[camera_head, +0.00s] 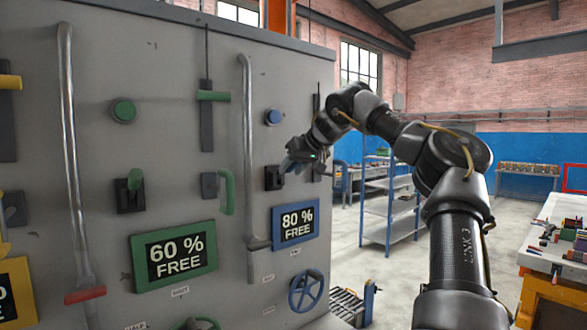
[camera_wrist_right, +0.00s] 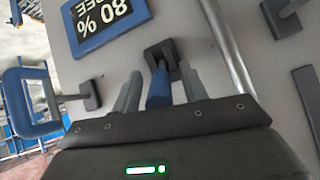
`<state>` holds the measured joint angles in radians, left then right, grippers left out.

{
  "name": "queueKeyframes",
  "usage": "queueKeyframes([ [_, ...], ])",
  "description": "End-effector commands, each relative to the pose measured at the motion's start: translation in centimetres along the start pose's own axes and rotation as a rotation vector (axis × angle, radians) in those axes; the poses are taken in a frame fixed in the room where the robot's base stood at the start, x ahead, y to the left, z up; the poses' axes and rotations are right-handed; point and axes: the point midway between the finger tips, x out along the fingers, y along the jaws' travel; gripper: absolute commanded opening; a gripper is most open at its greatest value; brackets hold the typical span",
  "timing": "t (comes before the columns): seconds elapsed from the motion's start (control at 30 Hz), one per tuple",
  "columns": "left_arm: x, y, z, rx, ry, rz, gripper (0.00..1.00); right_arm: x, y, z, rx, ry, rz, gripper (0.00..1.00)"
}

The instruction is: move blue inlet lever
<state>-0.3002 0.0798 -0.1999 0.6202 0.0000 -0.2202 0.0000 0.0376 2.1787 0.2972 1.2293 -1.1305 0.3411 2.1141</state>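The blue inlet lever (camera_wrist_right: 158,90) shows in the right wrist view as a short blue handle sticking out from a dark square base (camera_wrist_right: 160,54) on the grey panel. My right gripper (camera_wrist_right: 158,92) is open, with one finger on each side of the blue handle and a narrow gap visible on both sides. In the head view my right gripper (camera_head: 297,162) is at the panel, above the blue 80 % FREE sign (camera_head: 296,224). It mostly hides the lever there; the dark base (camera_head: 273,178) shows beside it. My left gripper is not in view.
A blue loop handle (camera_wrist_right: 30,105) stands out from the panel beside my right gripper. A grey vertical pipe (camera_head: 248,140) runs close by. A blue round button (camera_head: 273,117) is above and a blue handwheel (camera_head: 306,291) below. Open floor lies right of the panel.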

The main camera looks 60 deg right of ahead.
Motion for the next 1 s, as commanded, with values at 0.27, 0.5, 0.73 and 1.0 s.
queueKeyframes([
  [0.27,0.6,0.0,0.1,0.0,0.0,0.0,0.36,-0.8,0.0,0.0,-0.001,0.003,0.0,0.43],
  [0.5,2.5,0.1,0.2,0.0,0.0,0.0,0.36,-5.2,0.0,0.1,-0.001,0.007,0.002,0.43],
  [0.73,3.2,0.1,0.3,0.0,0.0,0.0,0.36,-9.2,0.0,0.0,0.001,0.002,0.002,0.43],
  [1.0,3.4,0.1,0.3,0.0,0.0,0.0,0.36,-10.8,0.0,0.0,0.001,0.0,0.0,0.43],
])
